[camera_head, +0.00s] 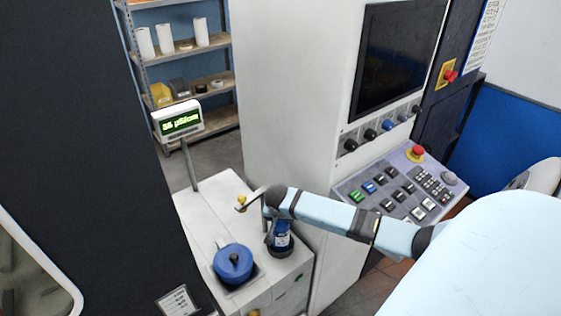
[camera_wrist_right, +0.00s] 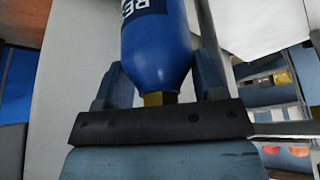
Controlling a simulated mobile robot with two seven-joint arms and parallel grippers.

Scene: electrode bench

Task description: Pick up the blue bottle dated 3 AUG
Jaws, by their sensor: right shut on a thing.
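A blue bottle (camera_head: 281,238) with a white-lettered label stands over the white bench top at its right side in the head view. My right gripper (camera_head: 270,218) reaches it from the right and is shut on it. In the right wrist view the bottle (camera_wrist_right: 158,50) lies between the two fingers of the gripper (camera_wrist_right: 162,85), its brass-coloured neck towards the palm. Part of the label lettering shows there, but no date is readable. Whether the bottle touches the bench cannot be told. My left gripper is not in view.
A blue lidded pot (camera_head: 234,264) sits on the bench left of the bottle. A display on a post (camera_head: 178,121) stands at the back of the bench (camera_head: 205,205). A white machine cabinet (camera_head: 290,90) with a sloped button panel (camera_head: 385,182) is close on the right.

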